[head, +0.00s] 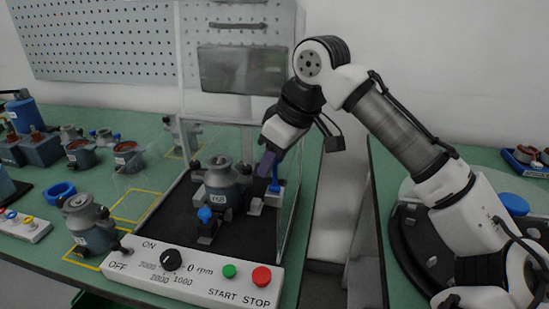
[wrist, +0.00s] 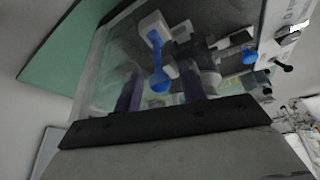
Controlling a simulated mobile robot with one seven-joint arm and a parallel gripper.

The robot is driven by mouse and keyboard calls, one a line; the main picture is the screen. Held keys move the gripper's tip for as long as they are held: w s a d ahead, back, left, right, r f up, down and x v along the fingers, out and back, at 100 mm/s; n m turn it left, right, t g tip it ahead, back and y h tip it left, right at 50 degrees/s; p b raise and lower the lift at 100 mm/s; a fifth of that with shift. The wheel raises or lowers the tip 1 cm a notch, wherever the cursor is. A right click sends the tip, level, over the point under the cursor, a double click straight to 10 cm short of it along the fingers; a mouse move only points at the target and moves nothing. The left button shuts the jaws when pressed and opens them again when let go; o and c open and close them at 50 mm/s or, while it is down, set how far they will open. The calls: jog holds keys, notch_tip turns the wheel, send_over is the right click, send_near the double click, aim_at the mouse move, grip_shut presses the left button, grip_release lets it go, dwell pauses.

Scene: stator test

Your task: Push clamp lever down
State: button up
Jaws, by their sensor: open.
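The blue clamp lever (head: 275,181) stands upright on its white clamp block at the right side of the test cell, beside the grey stator (head: 222,186). My gripper (head: 267,163) is over the right side of the cell, close to the lever's top. In the wrist view, the lever (wrist: 157,62) with its round knob appears between the two purple fingers of my open gripper (wrist: 160,88). I cannot tell whether a finger touches it. A second blue clamp knob (head: 205,214) is in front of the stator.
Clear panels (head: 283,215) rise around the cell's black base. A control box (head: 195,277) with a dial and green and red buttons lies along the front. Another stator (head: 88,222) stands outside at the left. More parts crowd the left bench.

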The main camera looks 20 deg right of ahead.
jog(key=shift+c, duration=0.3)
grip_shut()
jog(key=shift+s+a+f+t+h+b, duration=0.2)
jog(key=shift+s+t+h+b, duration=0.1)
jog(key=shift+b, duration=0.15)
jog(key=shift+s+r+t, duration=0.1)
jog(key=shift+r+t, duration=0.05)
jog(key=shift+t, duration=0.15)
jog(key=shift+o, duration=0.3)
grip_release()
